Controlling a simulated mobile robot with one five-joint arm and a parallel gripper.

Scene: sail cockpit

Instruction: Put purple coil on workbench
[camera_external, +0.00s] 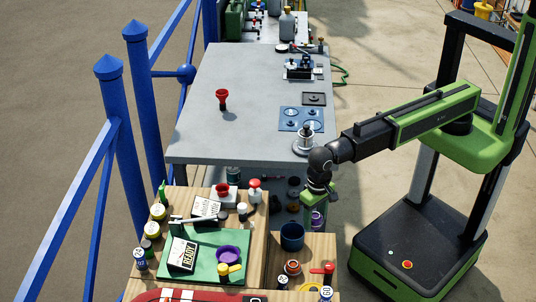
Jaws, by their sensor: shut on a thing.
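My gripper (317,208) points down at the end of my arm, just off the near right corner of the grey-topped workbench (255,75). It is shut on a small purple thing, which I take to be the purple coil (317,219); the jaws hide part of it. The coil hangs just beyond the small wooden surface with the blue cup, apart from the workbench top. Another purple round thing (228,254) lies on a green mat (203,244) on the wooden table, beside a yellow piece.
A silver stepped piece (304,140) stands at the workbench's near right corner, close to my arm. A blue plate (301,119) and a red funnel-like piece (222,97) are also on top. The top's left and middle are mostly clear.

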